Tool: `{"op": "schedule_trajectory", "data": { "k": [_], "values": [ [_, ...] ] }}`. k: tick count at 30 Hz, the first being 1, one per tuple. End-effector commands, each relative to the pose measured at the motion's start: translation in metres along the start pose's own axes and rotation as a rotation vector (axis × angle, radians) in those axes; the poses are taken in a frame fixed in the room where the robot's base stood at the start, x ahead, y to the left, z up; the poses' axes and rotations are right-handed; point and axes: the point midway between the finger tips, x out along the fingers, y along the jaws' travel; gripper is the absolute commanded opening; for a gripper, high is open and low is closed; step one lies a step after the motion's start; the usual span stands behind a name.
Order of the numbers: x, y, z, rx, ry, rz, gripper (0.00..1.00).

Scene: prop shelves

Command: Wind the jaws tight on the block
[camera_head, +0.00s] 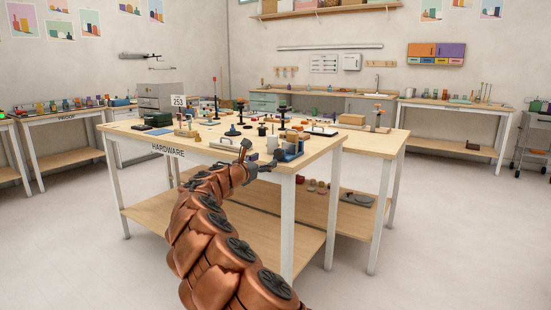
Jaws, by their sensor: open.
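A small blue device (292,153), which looks like a vise, stands at the near right corner of the table marked HARDWARE. Its jaws, handle and any block between them are too small to make out. My gripper (261,156) is at the table's front edge, just left of the blue device. Its dark fingers are spread apart with nothing seen between them. I cannot tell whether a finger touches the device.
The HARDWARE table (205,146) holds many small items, including a black-topped stand (283,114) behind the device and a sign reading 253 (178,101). A lower shelf (240,240) sits beneath. The floor (450,240) at right is clear.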

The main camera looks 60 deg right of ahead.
Motion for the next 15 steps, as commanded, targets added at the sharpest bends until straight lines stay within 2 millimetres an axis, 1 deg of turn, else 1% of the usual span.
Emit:
{"op": "schedule_trajectory", "data": {
  "k": [5,9,15],
  "values": [
    [0.014,-0.002,-0.004,0.000,0.006,-0.004,0.67],
    [0.027,-0.002,-0.001,0.004,0.002,-0.003,0.67],
    [0.043,-0.001,-0.003,0.003,0.005,-0.003,0.67]
  ]
}}
